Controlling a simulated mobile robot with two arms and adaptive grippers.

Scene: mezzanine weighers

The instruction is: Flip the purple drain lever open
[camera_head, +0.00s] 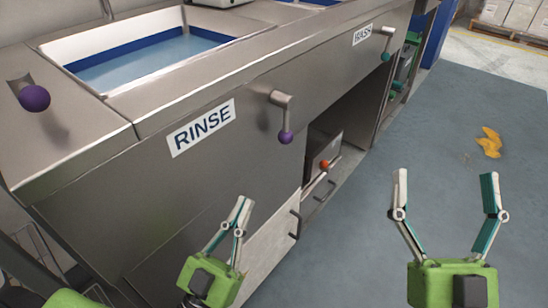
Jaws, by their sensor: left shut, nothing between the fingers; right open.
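A metal lever (285,114) with a purple ball knob hangs down from the steel front panel, to the right of the RINSE label (201,127). A second purple ball knob (34,98) sits on the counter top at the far left. My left gripper (243,204) is shut and empty, below and to the left of the front lever, and looks apart from it. My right gripper (445,177) is open and empty, over the floor at the right.
The rinse basin (150,60) holds blue water. A teal-knobbed lever (387,45) is by the WASH label (362,35). Below the panel is an open recess with an orange-red knob (324,164). Yellow cloth-like pieces (489,142) lie on the otherwise mostly clear floor.

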